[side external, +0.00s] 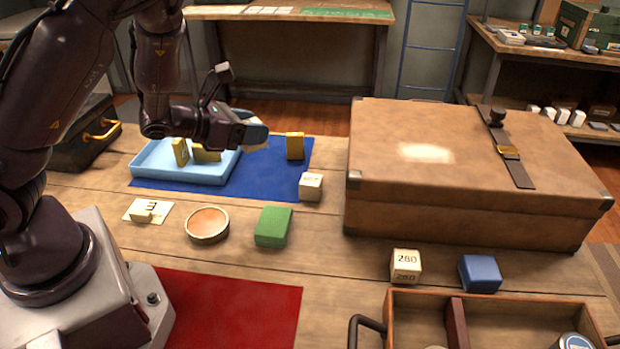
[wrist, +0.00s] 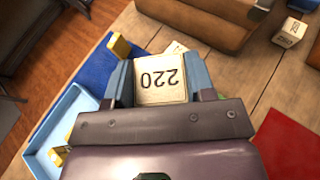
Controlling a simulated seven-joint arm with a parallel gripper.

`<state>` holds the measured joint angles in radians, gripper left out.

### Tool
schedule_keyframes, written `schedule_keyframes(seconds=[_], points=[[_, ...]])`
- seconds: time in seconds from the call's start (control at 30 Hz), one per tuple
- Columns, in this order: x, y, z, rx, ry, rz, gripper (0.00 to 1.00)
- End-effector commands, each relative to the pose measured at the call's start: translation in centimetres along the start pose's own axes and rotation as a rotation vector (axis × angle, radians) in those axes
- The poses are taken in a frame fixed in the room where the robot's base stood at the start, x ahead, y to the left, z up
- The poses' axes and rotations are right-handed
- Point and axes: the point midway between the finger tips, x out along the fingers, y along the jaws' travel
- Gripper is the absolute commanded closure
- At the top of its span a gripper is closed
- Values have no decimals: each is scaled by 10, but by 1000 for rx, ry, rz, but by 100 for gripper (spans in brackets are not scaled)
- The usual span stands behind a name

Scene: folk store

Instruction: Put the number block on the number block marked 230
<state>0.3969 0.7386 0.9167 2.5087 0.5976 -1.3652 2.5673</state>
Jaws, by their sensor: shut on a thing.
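My gripper (wrist: 160,68) is shut on a cream number block (wrist: 161,86) marked 220, which reads upside down in the wrist view. In the side external view my gripper (side external: 256,136) is over the blue mat, right of the light blue tray; the held block is mostly hidden there. A second cream block (side external: 311,186) sits at the mat's right edge, near the suitcase; its marking is too small to read. It shows partly behind the held block in the wrist view (wrist: 175,47). A third cream block (side external: 405,266), seemingly marked 280, stands in front of the suitcase.
A large brown suitcase (side external: 440,205) fills the right. The light blue tray (side external: 150,175) has yellow blocks; another yellow block (side external: 295,146) stands on the blue mat (side external: 265,180). A green block (side external: 273,227), round bowl (side external: 207,238), blue block (side external: 480,273) and wooden box (side external: 400,325) lie in front.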

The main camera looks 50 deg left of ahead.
Motion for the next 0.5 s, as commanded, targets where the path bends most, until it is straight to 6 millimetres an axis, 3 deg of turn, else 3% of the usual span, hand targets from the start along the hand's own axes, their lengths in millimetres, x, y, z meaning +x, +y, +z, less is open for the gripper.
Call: schedule_keyframes(seconds=[0.1, 0.27, 0.37, 0.5], points=[[-10, -28, 0, 62, -1, -151, 74], [-15, -47, 0, 110, 0, -263, 74], [-6, -47, 1, 121, 2, -282, 74], [25, -41, -1, 123, 6, -284, 74]])
